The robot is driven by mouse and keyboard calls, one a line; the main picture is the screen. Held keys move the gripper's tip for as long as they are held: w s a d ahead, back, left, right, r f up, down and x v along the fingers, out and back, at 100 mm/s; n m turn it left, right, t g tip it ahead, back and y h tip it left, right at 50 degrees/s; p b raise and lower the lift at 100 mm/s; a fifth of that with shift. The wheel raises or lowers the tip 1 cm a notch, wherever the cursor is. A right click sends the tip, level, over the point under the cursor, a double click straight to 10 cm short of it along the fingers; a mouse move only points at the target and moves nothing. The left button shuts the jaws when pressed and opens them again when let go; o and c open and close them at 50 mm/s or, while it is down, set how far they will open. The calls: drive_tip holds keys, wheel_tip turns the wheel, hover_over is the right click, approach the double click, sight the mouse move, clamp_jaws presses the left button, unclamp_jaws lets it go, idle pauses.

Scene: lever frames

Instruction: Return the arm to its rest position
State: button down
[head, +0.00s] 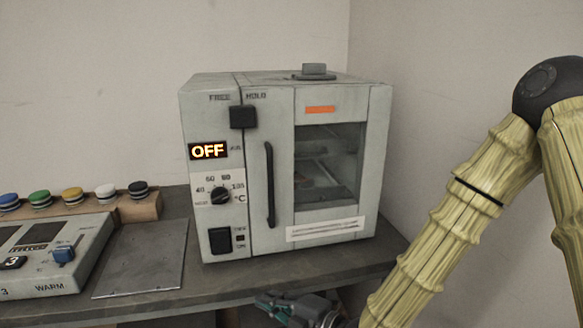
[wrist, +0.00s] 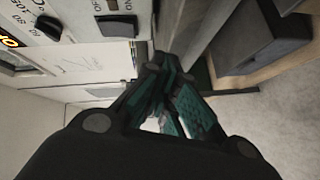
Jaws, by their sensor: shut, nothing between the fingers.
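My gripper (head: 270,301) is low in the head view, in front of the bench's front edge and below the oven. In the wrist view its dark and teal fingers (wrist: 160,66) are together with nothing between them. My arm rises from it on the right, bent at a dark elbow joint. The grey oven (head: 310,255) stands on the bench with its door closed. Its display (head: 208,151) reads OFF. A black catch (head: 243,117) sits under the FREE and HOLD labels. The wrist view shows the oven's dial (wrist: 46,28) and black switch (wrist: 118,26) at upper left.
The grey bench (head: 235,280) has a flat metal plate (head: 145,260) left of the oven. Further left are a control box (head: 60,280) marked WARM and a wooden rack (head: 135,208) of several coloured caps. Bare floor (wrist: 275,115) shows at right in the wrist view.

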drive_tip(key=s+d+f+m+g+h, duration=0.25)
drive_tip(key=s+d+f+m, duration=0.3)
drive_tip(key=f, duration=0.45)
drive_tip(key=s+d+f+m+g+h, duration=0.1)
drive_tip(key=s+d+f+m+h, duration=0.4)
drive_tip(key=f, duration=0.6)
drive_tip(key=s+d+f+m+g+h, duration=0.2)
drive_tip(key=s+d+f+m, duration=0.4)
drive_tip(key=f, duration=0.4)
drive_tip(key=s+d+f+m+g+h, duration=0.2)
drive_tip(key=s+d+f+m, duration=0.1)
drive_tip(key=s+d+m, duration=0.3)
drive_tip(key=s+d+f+m+g+h, duration=0.2)
drive_tip(key=s+d+f+m, duration=0.2)
drive_tip(key=s+d, duration=0.25)
wheel_tip(320, 180, up, 12)
drive_tip(key=p, duration=1.2)
drive_tip(key=shift+a, duration=0.4)
drive_tip(key=shift+s, duration=0.1)
